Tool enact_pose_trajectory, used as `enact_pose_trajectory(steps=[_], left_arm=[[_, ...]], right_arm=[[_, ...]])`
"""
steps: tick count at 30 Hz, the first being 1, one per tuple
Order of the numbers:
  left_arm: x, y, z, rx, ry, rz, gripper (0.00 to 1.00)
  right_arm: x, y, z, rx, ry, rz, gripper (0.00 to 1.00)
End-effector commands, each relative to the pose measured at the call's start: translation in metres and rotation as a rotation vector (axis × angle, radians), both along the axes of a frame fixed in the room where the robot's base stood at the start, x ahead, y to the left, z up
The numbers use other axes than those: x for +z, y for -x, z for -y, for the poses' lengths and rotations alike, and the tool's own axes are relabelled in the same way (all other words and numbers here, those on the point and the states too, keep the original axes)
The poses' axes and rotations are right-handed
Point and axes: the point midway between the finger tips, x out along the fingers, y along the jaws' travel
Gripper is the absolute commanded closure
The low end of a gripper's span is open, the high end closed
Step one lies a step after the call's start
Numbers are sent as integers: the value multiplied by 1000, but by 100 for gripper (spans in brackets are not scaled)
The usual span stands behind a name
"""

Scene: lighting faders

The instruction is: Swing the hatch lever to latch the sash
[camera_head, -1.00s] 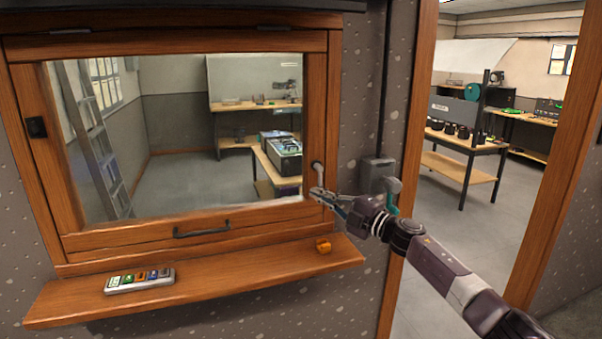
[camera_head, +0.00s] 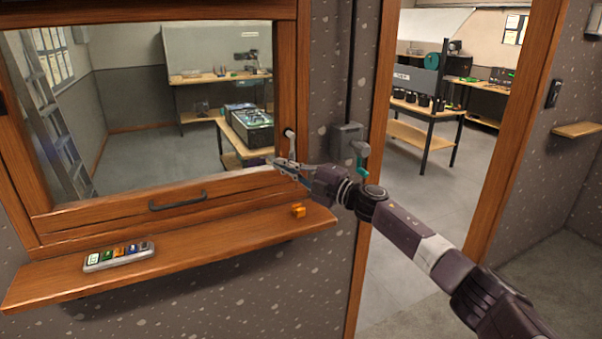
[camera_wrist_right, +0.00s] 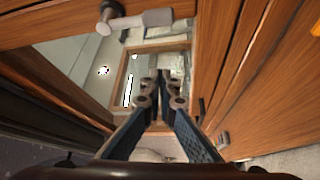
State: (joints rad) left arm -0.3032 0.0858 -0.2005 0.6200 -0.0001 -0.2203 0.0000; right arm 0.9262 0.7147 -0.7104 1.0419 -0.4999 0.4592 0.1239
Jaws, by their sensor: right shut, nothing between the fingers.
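The hatch lever (camera_head: 291,147) is a short pale handle on a dark round pivot at the right side of the window frame. It hangs down in the head view. It also shows at the top of the right wrist view (camera_wrist_right: 143,20), apart from the fingers. The wooden sash (camera_head: 110,213) is down, with a dark pull handle (camera_head: 178,201) on its bottom rail. My right gripper (camera_head: 276,165) is at the lower end of the lever, its tips reaching a little left of it. Its fingers (camera_wrist_right: 160,78) are shut and empty. Whether they touch the lever is unclear. My left gripper is out of view.
A wooden ledge (camera_head: 200,245) juts out below the window, holding a grey box with coloured buttons (camera_head: 118,256) and a small orange block (camera_head: 298,211). A grey wall box with a teal-tipped lever (camera_head: 348,145) is right of the window. An open doorway lies further right.

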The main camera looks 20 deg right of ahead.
Motion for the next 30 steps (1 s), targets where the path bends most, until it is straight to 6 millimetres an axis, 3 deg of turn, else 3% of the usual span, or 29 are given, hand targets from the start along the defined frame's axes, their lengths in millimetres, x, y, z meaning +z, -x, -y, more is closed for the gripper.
enact_pose_trajectory(steps=[6,13,30], left_arm=[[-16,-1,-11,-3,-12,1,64],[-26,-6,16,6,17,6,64],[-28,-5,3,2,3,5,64]], right_arm=[[-6,34,22,0,4,-2,100],[-4,61,38,2,2,-2,100],[-1,69,42,3,-1,-2,100]])
